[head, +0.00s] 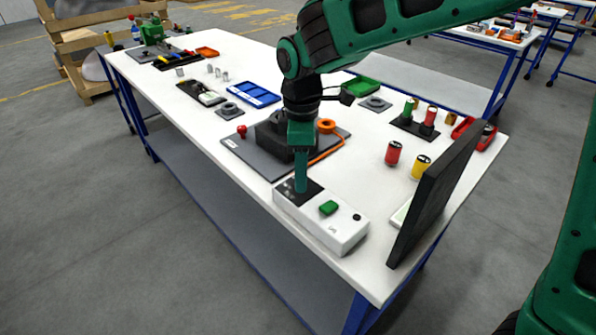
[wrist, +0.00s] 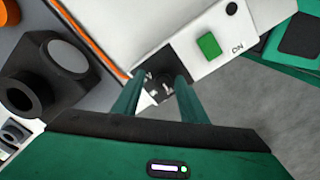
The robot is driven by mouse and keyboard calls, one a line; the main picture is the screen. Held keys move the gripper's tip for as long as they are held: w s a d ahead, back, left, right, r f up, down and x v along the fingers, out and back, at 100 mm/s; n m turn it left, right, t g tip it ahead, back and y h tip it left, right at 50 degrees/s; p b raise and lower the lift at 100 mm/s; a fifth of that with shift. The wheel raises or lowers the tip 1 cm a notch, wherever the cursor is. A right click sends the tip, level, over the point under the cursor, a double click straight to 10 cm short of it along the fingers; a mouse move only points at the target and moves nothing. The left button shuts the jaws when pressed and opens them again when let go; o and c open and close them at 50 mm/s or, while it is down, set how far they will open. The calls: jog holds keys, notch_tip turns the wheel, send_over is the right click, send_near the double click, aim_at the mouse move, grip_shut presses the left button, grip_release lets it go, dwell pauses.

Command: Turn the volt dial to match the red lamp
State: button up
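A white box (head: 335,228) with a black panel (head: 288,190), a green button (head: 328,208) and a small black round part (head: 357,217) sits at the table's near edge. My gripper (head: 301,188) points down over the black panel. In the wrist view, the small dark volt dial (wrist: 160,88) lies between the two green fingertips of my gripper (wrist: 160,78). The fingers stand apart on either side of it; contact is not clear. The dial's pointer and scale are too small to read. I cannot make out a lit red lamp.
Behind the gripper is a dark block on a grey plate (head: 245,150) with an orange cable (head: 326,155) and a red knob (head: 241,130). A black upright panel (head: 432,195) stands to the right. Red (head: 393,152) and yellow (head: 421,166) cylinders stand on the table (head: 355,180).

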jog(key=shift+s+a, duration=0.15)
notch_tip(320, 180, up, 11)
jog(key=shift+f, duration=0.15)
dwell(0.5)
